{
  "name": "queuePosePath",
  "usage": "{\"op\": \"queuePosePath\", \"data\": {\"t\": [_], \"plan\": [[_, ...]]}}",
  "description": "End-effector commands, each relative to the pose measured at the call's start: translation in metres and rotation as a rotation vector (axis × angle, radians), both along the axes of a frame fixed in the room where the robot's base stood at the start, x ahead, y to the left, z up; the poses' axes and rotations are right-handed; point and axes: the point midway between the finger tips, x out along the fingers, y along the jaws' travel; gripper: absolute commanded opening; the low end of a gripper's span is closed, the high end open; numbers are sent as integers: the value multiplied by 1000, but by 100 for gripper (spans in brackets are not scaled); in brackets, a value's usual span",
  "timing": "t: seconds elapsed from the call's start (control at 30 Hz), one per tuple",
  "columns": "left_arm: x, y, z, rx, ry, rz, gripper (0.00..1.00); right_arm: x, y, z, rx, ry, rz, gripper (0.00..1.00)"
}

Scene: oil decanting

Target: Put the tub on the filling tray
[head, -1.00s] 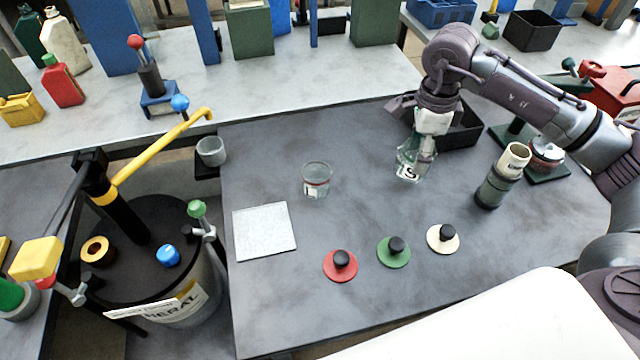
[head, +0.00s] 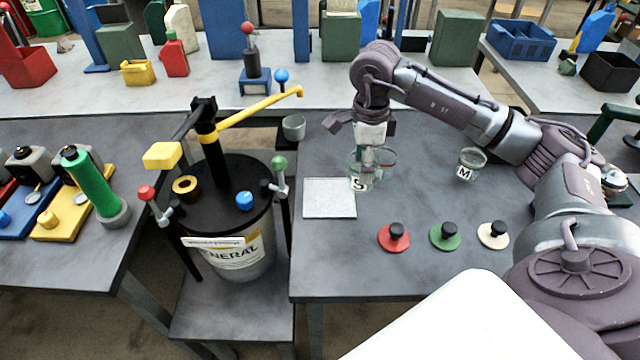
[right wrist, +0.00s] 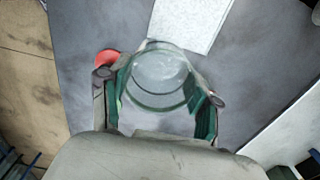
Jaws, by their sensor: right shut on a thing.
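My right gripper (head: 368,160) is shut on a clear tub (head: 358,184) with an S label, in the head view. It holds the tub beside the right edge of a pale square plate (head: 328,200), apparently the filling tray; the gap below the tub cannot be judged. In the right wrist view the held tub (right wrist: 158,85) sits between the green fingers of the right gripper (right wrist: 160,98). The pale plate (right wrist: 190,18) lies bare beyond it. My left gripper is not in view.
Red (head: 394,240), green (head: 445,238) and cream (head: 493,237) lids with black knobs lie in front. A clear M tub (head: 472,166) stands at right. A drum (head: 240,250) with a yellow spout (head: 255,108) and a small grey cup (head: 293,128) are left of the plate.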

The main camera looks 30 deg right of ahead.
Motion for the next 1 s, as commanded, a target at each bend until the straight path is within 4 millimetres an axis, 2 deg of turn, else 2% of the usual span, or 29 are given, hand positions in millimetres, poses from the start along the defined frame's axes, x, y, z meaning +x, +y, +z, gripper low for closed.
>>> {"op": "queuePosePath", "data": {"t": [0.03,0.13,0.33,0.57,0.8,1.0], "plan": [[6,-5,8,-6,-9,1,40,11,9,-3,6,1,3,27],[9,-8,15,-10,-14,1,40,31,20,-17,4,1,3,27],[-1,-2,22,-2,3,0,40,58,35,-38,2,0,2,27],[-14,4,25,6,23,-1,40,64,38,-51,-1,2,0,27],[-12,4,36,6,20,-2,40,64,38,-83,-1,2,1,27],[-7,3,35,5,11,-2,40,64,38,-84,-1,0,2,27]]}}
